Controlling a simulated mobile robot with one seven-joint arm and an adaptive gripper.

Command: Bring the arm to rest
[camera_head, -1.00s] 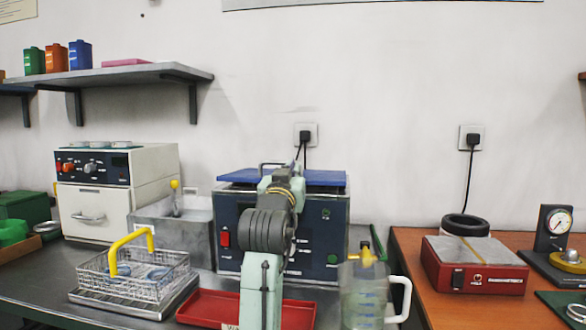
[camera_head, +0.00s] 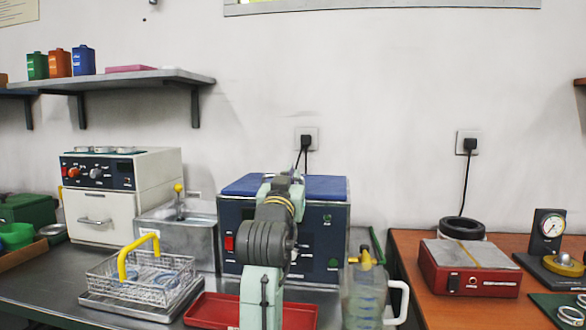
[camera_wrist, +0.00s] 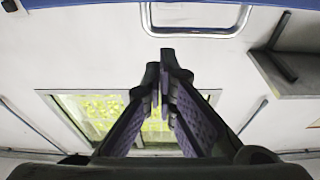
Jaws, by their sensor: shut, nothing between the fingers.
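My arm rises in the middle of the head view, in front of the blue-lidded machine (camera_head: 330,230). Its end is folded back and the fingers are not clear there. In the wrist view my gripper (camera_wrist: 166,55) shows with its two fingers together at the tips and nothing between them. Behind the fingers the wrist view shows wall, a yellow-green framed panel (camera_wrist: 90,112) and the underside of a shelf (camera_wrist: 290,70).
A wire basket (camera_head: 140,279) with a yellow handle stands left of my arm. A red tray (camera_head: 212,309) lies by the arm's foot, with a clear jug (camera_head: 362,300) to its right. A red heater (camera_head: 470,268) stands on the wooden table (camera_head: 440,304).

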